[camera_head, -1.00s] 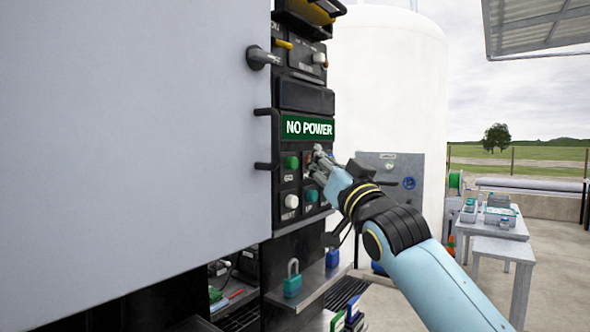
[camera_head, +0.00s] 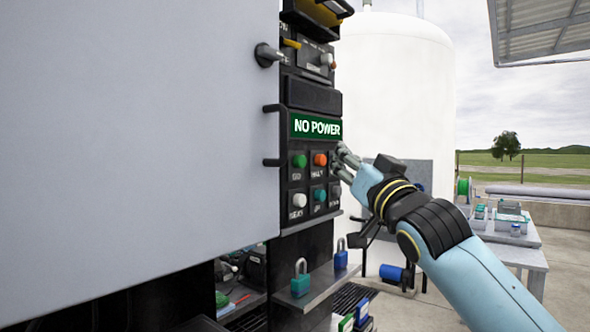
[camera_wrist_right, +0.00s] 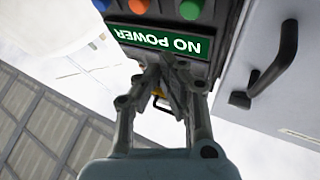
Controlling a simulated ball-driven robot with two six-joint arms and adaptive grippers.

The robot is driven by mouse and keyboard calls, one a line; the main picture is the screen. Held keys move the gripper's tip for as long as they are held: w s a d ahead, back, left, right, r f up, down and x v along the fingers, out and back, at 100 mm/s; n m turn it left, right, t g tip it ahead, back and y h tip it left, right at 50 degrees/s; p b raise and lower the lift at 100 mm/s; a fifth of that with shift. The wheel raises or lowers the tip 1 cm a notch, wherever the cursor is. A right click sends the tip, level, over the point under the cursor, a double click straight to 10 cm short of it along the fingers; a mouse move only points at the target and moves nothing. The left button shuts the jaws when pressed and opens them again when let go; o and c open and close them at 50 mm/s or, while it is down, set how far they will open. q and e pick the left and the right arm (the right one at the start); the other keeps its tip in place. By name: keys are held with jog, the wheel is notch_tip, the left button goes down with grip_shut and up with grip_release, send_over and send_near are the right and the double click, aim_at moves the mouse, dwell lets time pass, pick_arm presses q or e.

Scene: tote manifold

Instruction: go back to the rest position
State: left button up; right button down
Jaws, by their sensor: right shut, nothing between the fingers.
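My right gripper (camera_head: 343,160) is shut and empty. In the head view it is at the right edge of the control panel, beside the orange button (camera_head: 320,160). I cannot tell whether it touches the panel. The right wrist view shows the gripper (camera_wrist_right: 165,65) with its fingertips together in front of the green "NO POWER" sign (camera_wrist_right: 185,46). The sign also shows in the head view (camera_head: 316,127), above the green button (camera_head: 299,161), white button (camera_head: 299,200) and teal button (camera_head: 319,195). My left gripper is not in view.
A large grey panel (camera_head: 140,130) with handles fills the left. A shelf (camera_head: 320,285) below holds a teal padlock (camera_head: 300,280) and a blue padlock (camera_head: 341,256). A white tank (camera_head: 395,90) stands behind. A table (camera_head: 515,238) with small items is at right.

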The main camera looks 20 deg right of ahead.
jog(key=s+d+f+g+b, duration=0.1)
jog(key=s+f+g+b, duration=0.15)
jog(key=f, duration=1.35)
jog(key=s+d+f+m+g+h+b, duration=0.1)
jog(key=f+g+b, duration=0.2)
jog(key=f, duration=1.4)
jog(key=s+f+g+b, duration=0.2)
jog(key=f+g, duration=0.1)
jog(key=f, duration=1.3)
jog(key=s+f+g+b, duration=0.25)
jog(key=s+f, duration=0.45)
jog(key=f, duration=0.5)
jog(key=s+f+g+b, duration=0.1)
jog(key=s+f+g, duration=0.2)
jog(key=s+f, duration=0.65)
jog(key=s+f+n+g, duration=0.1)
jog(key=s+f+g, duration=0.1)
jog(key=s+f, duration=0.5)
jog(key=s+a+f+n+g+b, duration=0.1)
jog(key=s+f+g, duration=0.2)
jog(key=s+f, duration=0.4)
jog(key=s+f+n+g+b, duration=0.1)
jog(key=s+f, duration=0.6)
jog(key=s, duration=1.2)
jog(key=shift+s+a+n+g, duration=0.15)
jog(key=shift+s+n+g, duration=0.15)
jog(key=shift+g, duration=0.6)
jog(key=shift+f, duration=0.1)
